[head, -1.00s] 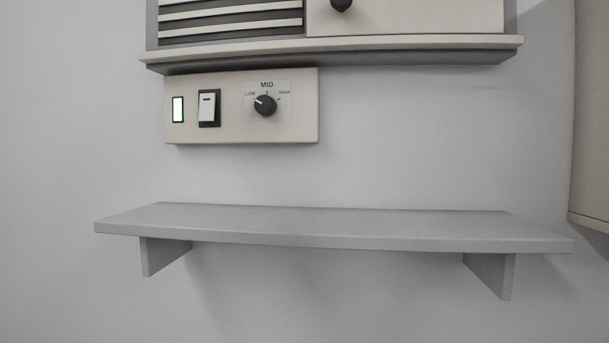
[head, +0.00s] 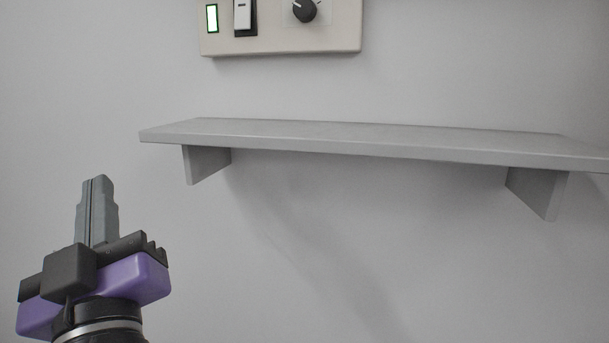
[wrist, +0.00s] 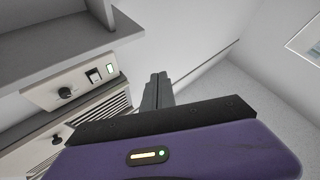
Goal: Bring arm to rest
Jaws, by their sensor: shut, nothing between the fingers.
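My gripper (head: 97,185) stands upright at the lower left of the head view, below and to the left of the grey shelf. Its grey fingers are closed together with nothing between them. In the wrist view the shut fingers (wrist: 160,78) point up from the purple gripper body. The gripper appears apart from the shelf and the wall. The rest of my arm is mostly out of the picture.
An empty grey shelf (head: 380,138) on two brackets juts from the wall. Above it is a control panel (head: 340,35) with a lit green indicator (head: 212,18), a rocker switch (head: 243,14) and a dark knob (head: 304,10). The wall below the shelf is bare.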

